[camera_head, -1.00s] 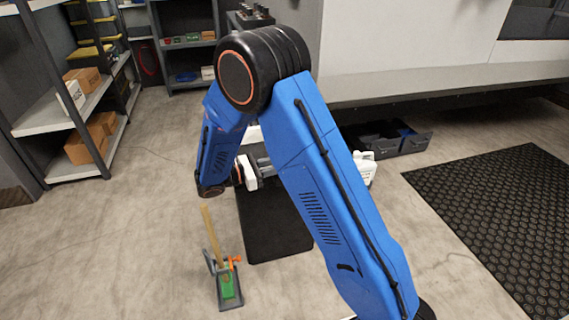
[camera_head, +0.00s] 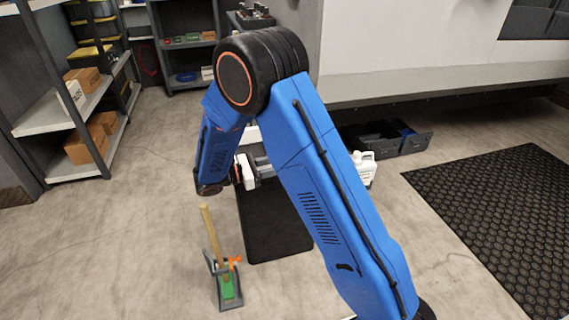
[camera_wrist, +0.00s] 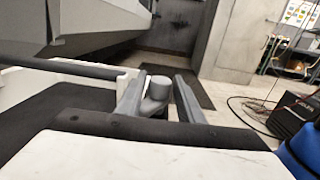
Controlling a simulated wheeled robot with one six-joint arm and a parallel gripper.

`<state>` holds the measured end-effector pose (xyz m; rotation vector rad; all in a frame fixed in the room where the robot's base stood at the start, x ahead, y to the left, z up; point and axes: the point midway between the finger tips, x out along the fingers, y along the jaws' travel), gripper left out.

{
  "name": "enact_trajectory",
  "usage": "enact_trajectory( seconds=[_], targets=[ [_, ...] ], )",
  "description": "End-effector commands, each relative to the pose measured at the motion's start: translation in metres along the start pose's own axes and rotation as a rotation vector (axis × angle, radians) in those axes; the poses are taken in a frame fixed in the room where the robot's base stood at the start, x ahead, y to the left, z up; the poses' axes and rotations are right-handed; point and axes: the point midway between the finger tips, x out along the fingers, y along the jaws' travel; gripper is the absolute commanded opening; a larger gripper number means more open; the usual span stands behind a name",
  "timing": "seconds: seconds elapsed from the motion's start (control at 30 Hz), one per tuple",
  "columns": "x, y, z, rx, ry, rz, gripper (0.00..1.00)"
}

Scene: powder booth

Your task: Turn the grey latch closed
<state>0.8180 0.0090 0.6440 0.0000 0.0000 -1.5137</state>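The grey latch (camera_wrist: 156,91) shows in the wrist view as a rounded grey knob on a wider grey base. It stands between the two dark grey fingers of my gripper (camera_wrist: 158,96). The fingers are apart, so the gripper is open around the latch. The left finger looks close to the knob, and a gap shows on the right side. I cannot tell if either finger touches it. In the head view my gripper (camera_head: 256,169) is partly hidden by my blue arm, and I cannot make out the latch there.
A grey-and-green stand with a wooden handle (camera_head: 214,236) is on the floor below my wrist. A black mat (camera_head: 270,225) lies beside it. A white jug (camera_head: 365,167) and dark bins (camera_head: 405,142) are right of my arm. Shelves (camera_head: 62,105) line the left.

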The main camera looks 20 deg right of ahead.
Motion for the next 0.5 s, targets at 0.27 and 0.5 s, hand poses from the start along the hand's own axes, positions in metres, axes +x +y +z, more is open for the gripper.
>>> enact_trajectory(
  seconds=[0.27,0.5],
  targets=[
    [-0.044,0.0,0.0,0.001,0.001,0.003,0.34],
    [-0.092,0.0,-0.001,0.001,0.001,0.004,0.34]
  ],
)
